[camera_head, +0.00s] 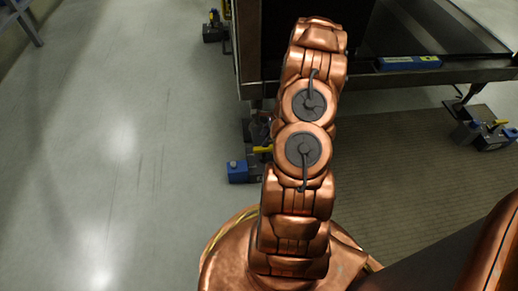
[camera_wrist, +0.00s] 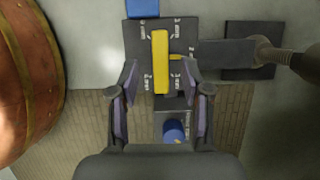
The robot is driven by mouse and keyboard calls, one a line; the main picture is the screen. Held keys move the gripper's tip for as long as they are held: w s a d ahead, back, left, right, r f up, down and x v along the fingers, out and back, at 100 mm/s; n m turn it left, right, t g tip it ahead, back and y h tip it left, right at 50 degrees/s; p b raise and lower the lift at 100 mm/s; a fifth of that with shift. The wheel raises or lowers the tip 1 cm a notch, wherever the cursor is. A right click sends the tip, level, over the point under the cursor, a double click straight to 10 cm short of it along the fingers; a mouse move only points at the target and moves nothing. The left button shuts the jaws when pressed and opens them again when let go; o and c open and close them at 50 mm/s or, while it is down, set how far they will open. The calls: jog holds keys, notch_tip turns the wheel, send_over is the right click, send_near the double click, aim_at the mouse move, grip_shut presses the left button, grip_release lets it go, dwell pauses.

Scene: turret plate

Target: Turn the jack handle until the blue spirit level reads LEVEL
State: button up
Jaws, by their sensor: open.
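The blue spirit level (camera_head: 410,62) lies along the front edge of the dark table; its reading is too small to make out. A yellow jack handle (camera_wrist: 160,62) stands lengthwise in the wrist view, over a dark plate with printed mm marks. Its yellow end also shows beside my arm in the head view (camera_head: 263,149). My gripper (camera_wrist: 160,78) is open, one finger on each side of the handle's lower part, with gaps visible on both sides. Whether the fingers are at the handle's height I cannot tell. In the head view my arm hides the gripper.
Other jacks with yellow handles stand at the right (camera_head: 485,130) and far left corner (camera_head: 213,25) of the table (camera_head: 455,76). A blue block (camera_head: 237,171) sits by the near jack. A blue round part (camera_wrist: 173,130) lies between my fingers' bases. The floor at left is clear.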

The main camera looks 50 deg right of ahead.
aim_at(258, 148)
jog(key=b+x, duration=0.2)
jog(key=x, duration=0.4)
jog(key=shift+w+a+f+b, duration=0.1)
jog(key=shift+f+b, duration=0.25)
grip_shut()
